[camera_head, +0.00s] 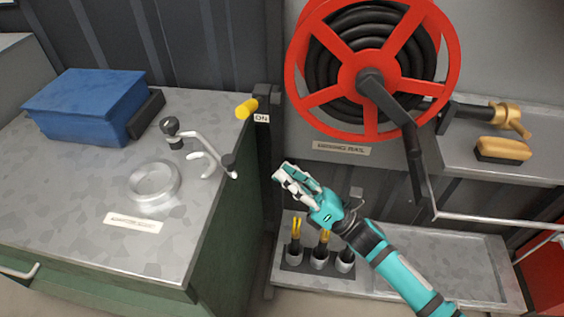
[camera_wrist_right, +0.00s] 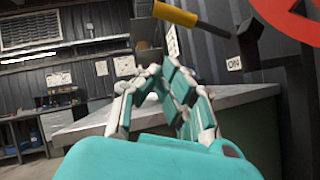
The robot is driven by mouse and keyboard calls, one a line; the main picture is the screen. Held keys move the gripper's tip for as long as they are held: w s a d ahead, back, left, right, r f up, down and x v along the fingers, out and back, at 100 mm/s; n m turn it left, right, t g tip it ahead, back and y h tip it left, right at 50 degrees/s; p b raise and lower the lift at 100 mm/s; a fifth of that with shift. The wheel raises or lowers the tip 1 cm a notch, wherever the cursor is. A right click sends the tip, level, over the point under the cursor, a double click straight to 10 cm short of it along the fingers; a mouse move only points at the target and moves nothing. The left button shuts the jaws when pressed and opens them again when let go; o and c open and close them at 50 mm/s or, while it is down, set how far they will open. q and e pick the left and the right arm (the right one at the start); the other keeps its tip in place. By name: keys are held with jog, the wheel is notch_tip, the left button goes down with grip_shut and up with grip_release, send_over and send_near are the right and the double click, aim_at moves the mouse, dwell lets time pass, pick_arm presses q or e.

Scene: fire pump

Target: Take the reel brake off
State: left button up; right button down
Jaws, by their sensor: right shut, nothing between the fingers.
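The hose reel (camera_head: 352,100), a red spoked wheel with black hose and a dark crank, hangs on the grey wall panel. The brake lever (camera_head: 246,108) has a yellow grip and sits on a dark block (camera_head: 266,97) left of the reel, above a small "ON" label (camera_head: 261,118). Its yellow grip also shows at the top of the right wrist view (camera_wrist_right: 176,13). My right gripper (camera_head: 281,173), teal and white, is shut and empty, below and slightly right of the lever and apart from it. My left gripper is in neither view.
A steel-topped green cabinet (camera_head: 80,185) on the left bears a blue box (camera_head: 88,103), a round metal cap (camera_head: 154,182) and a curved lever tool. A lower tray holds several yellow-handled tools in cups (camera_head: 319,259). A right shelf carries a brass nozzle (camera_head: 508,118).

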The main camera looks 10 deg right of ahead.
aim_at(253, 106)
jog(key=w+a+r+p, duration=0.4)
jog(key=w+a+r, duration=0.1)
jog(key=a+r, duration=0.1)
jog(key=shift+w+r, duration=0.35)
jog(key=shift+r, duration=0.4)
jog(key=shift+d, duration=0.1)
